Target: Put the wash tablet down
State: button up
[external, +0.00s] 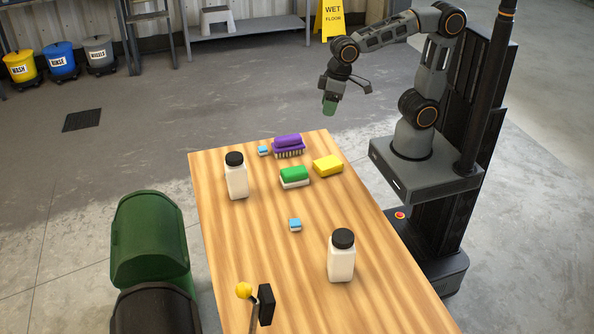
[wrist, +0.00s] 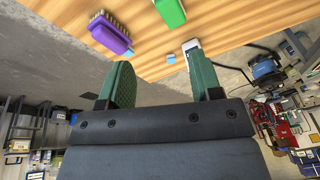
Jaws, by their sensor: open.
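Two small blue-and-white blocks that look like tablets lie on the wooden table (external: 270,265). One tablet (external: 295,225) is near the middle; the other tablet (external: 263,151) is at the far edge, beside the purple brush. I cannot tell which is the wash tablet. My gripper (external: 329,104) is raised beyond the table's far edge, apart from both. In the wrist view its green fingers (wrist: 160,85) are spread with nothing held between them. A small blue block (wrist: 171,58) shows on the table well past the fingertips.
The purple brush (external: 289,146), green-topped block (external: 294,177) and yellow sponge (external: 328,166) stand at the table's far end. White bottles with black caps stand at the left (external: 237,180) and front right (external: 341,260). Bare table lies around the middle tablet.

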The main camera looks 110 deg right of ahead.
jog(key=s+f+n, duration=0.4)
jog(key=s, duration=0.4)
jog(key=shift+s+a+f, duration=0.15)
jog(key=shift+s+a, duration=0.1)
jog(key=shift+a, duration=0.1)
